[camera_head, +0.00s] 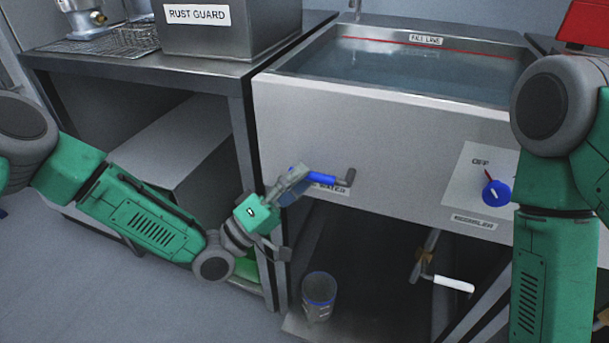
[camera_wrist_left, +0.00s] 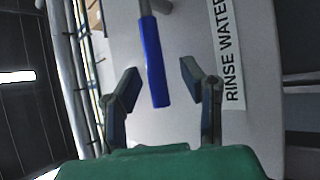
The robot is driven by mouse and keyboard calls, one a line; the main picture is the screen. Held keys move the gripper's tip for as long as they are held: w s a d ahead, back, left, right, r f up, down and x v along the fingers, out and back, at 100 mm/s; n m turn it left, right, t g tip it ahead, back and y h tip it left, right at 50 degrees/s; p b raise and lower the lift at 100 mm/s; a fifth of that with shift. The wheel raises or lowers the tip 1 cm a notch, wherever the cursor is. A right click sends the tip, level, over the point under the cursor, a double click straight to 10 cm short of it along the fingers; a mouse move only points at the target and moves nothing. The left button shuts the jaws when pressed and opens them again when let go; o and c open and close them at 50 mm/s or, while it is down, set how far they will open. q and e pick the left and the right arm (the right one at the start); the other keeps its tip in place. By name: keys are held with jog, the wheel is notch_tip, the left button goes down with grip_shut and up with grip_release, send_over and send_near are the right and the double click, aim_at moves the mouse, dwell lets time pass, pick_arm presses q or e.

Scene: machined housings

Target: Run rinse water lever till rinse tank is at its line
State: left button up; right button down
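The rinse water lever (camera_head: 324,178) has a blue handle on the tank's front panel, and it partly hides its label. In the left wrist view the blue handle (camera_wrist_left: 153,62) lies between my fingers in the picture, with a gap on each side. My left gripper (camera_head: 296,185) is open at the handle's left end; its fingers also show in the wrist view (camera_wrist_left: 158,85). The rinse tank (camera_head: 375,110) holds water (camera_head: 420,72). Its surface looks a little below the red fill line (camera_head: 465,49) on the back wall. My right gripper is out of view.
A blue knob (camera_head: 496,193) marked OFF is on the panel at right. Below the tank are a white-handled valve (camera_head: 453,284) and a clear container (camera_head: 319,295). A rust guard tank (camera_head: 225,35) stands on the left bench. My right arm hangs at the right.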

pick_arm(q)
jog(key=v, duration=1.1)
jog(key=shift+f, duration=0.15)
jog(key=shift+a, duration=0.15)
dwell(1.1)
jog(key=s+f+m+g+y+p, duration=0.1)
jog(key=s+f+g+y+p, duration=0.6)
jog(key=f+y, duration=0.3)
jog(key=s+a+m+g+y+p, duration=0.2)
jog(key=s+a+g+y+p, duration=0.2)
jog(key=s+a+y, duration=0.5)
jog(key=s+a+g, duration=0.1)
jog(key=s+a, duration=0.7)
jog(key=s, duration=0.1)
jog(key=shift+a+g+y+p, duration=0.25)
jog(key=shift+g+y+p, duration=0.05)
